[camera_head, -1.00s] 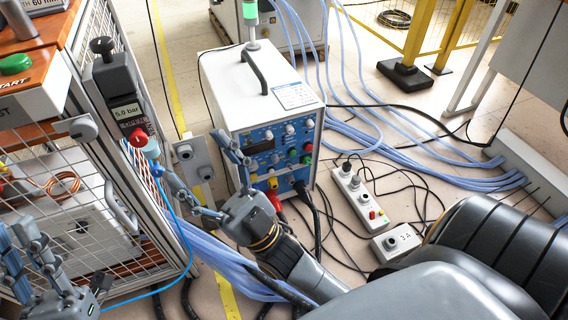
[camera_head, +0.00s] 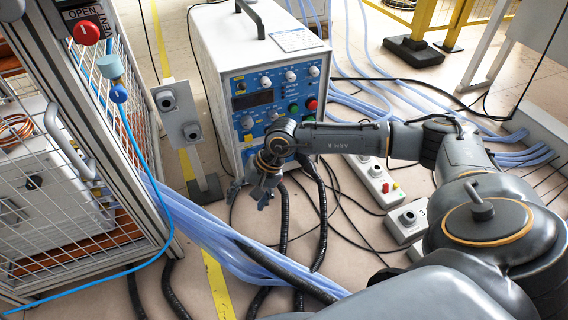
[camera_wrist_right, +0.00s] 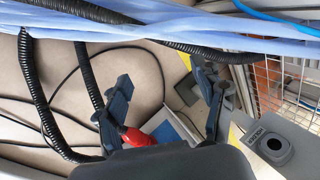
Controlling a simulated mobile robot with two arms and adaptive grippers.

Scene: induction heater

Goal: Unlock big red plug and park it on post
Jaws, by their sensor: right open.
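The red plug (camera_wrist_right: 137,136) shows in the right wrist view, low between my fingers and close to the left-hand one, partly covered by my gripper body. In the head view my right arm hides it. My right gripper (camera_head: 249,194) is open and points down in front of the lower part of the white and blue heater unit (camera_head: 262,85). Its spread fingers (camera_wrist_right: 163,88) show in the wrist view with nothing clamped between them. The grey post (camera_head: 180,118) with two round sockets stands left of the unit. Its socket face (camera_wrist_right: 273,146) also shows at the wrist view's lower right. My left gripper is out of view.
A wire-mesh cabinet (camera_head: 70,200) stands at the left, with a red valve knob (camera_head: 86,32) and blue hose. Thick pale-blue hoses (camera_head: 205,226) and black cables (camera_head: 284,225) cross the floor. A power strip (camera_head: 378,186) lies right of the unit.

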